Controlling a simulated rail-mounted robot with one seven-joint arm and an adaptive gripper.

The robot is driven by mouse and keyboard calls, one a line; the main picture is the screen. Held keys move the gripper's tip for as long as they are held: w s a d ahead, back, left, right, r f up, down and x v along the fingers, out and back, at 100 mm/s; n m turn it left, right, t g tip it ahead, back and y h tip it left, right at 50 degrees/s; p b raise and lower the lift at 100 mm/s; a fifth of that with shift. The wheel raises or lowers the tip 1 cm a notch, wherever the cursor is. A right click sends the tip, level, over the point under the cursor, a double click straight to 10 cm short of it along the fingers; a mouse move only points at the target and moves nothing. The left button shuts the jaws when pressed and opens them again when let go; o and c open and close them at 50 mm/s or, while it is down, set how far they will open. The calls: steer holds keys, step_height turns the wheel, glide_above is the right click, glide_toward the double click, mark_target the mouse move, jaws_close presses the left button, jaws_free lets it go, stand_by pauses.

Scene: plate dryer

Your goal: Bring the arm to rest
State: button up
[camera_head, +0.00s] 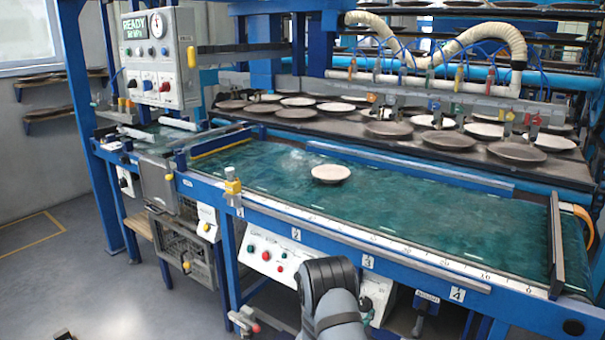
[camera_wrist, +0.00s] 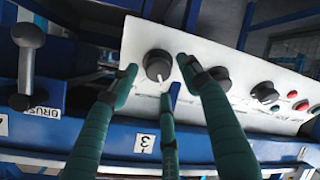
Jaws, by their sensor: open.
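My arm (camera_head: 332,295) reaches from the bottom of the head view toward the white control panel (camera_head: 262,252) under the front rail; my gripper is hidden there. In the wrist view, my gripper (camera_wrist: 158,78) is open, with its green fingers spread. The fingertips lie around a black rotary knob (camera_wrist: 158,65) with a white pointer, on the white panel (camera_wrist: 232,80). I cannot tell whether any finger touches the knob. Nothing else is between the fingers.
A plate (camera_head: 330,173) lies on the green belt (camera_head: 420,210). Several plates stand on the dark rack behind. A black-knobbed lever (camera_wrist: 28,62) is left in the wrist view; a second knob (camera_wrist: 264,92) and red buttons are right.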

steer(key=shift+x, duration=1.1)
steer(key=shift+s, duration=0.1)
steer(key=v, duration=1.2)
steer(key=x, duration=1.2)
steer(key=shift+w+f, duration=0.2)
steer(key=shift+s+r+m+g+h+b, duration=0.15)
steer(key=shift+m+h+b, duration=0.2)
steer(key=shift+m+b, duration=1.3)
steer(key=shift+w+m+g+h+b, duration=0.2)
steer(key=shift+m+b, duration=0.45)
steer(key=shift+m, duration=2.05)
steer(key=shift+s+r+m+g+h+b, duration=0.15)
steer(key=shift+m+h+b, duration=0.3)
steer(key=shift+m+b, duration=1.2)
steer(key=shift+m+p, duration=0.5)
steer(key=shift+p, duration=0.05)
